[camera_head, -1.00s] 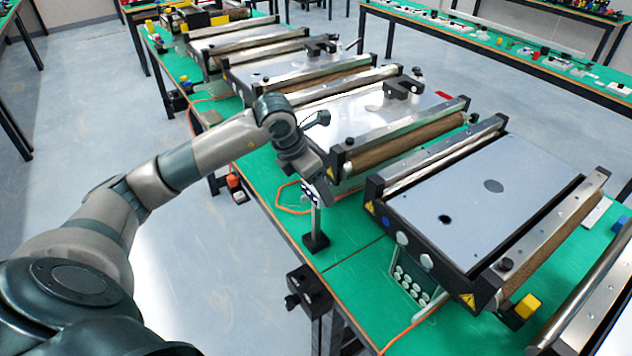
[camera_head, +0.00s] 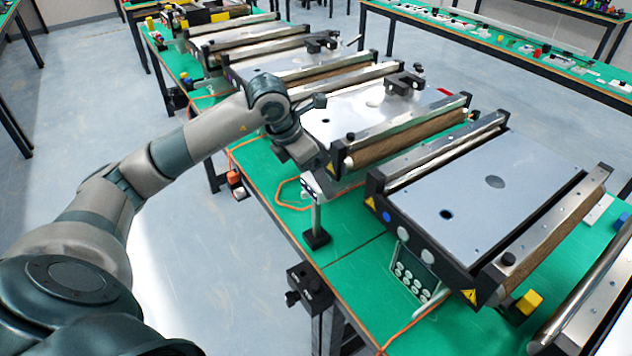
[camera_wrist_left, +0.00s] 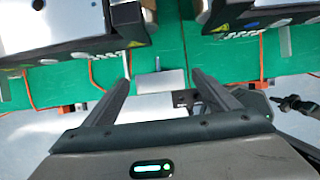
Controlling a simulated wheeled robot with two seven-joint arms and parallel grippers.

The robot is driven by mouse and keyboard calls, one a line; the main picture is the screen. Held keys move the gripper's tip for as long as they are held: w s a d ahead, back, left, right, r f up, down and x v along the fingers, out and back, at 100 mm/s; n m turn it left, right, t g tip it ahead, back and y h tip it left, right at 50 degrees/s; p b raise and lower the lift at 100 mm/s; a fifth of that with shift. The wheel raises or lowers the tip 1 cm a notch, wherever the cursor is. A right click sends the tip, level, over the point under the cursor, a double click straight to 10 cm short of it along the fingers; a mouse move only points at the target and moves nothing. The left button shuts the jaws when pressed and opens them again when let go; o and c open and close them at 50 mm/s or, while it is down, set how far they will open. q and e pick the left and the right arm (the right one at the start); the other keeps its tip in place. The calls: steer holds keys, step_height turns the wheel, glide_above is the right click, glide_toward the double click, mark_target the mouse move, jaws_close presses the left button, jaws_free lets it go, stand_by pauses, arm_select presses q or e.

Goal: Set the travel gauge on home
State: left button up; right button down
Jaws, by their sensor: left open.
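I cannot tell for sure which thing is the travel gauge or where home is marked. A small stand with a black base (camera_head: 316,238), a thin pale post and a small head (camera_head: 312,187) is on the green bench top, near its front edge. My left gripper (camera_wrist_left: 160,80) is open, its two dark fingers apart with nothing seen held. In the head view it hangs above and behind the stand's head, its fingertips hard to make out. In the wrist view a grey plate (camera_wrist_left: 160,82) shows between the fingertips. My right gripper is not in view.
A mini conveyor with a grey bed (camera_head: 470,205) is right of the stand. Another (camera_head: 350,115) is behind my left gripper, and more line the bench beyond. An orange cable (camera_head: 283,190) lies by the stand. A black clamp (camera_head: 308,290) is at the bench edge.

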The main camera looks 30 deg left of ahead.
arm_select(q)
steer(key=b+v, duration=0.2)
steer(key=v, duration=0.7)
steer(key=shift+s, duration=0.1)
stand_by(0.6)
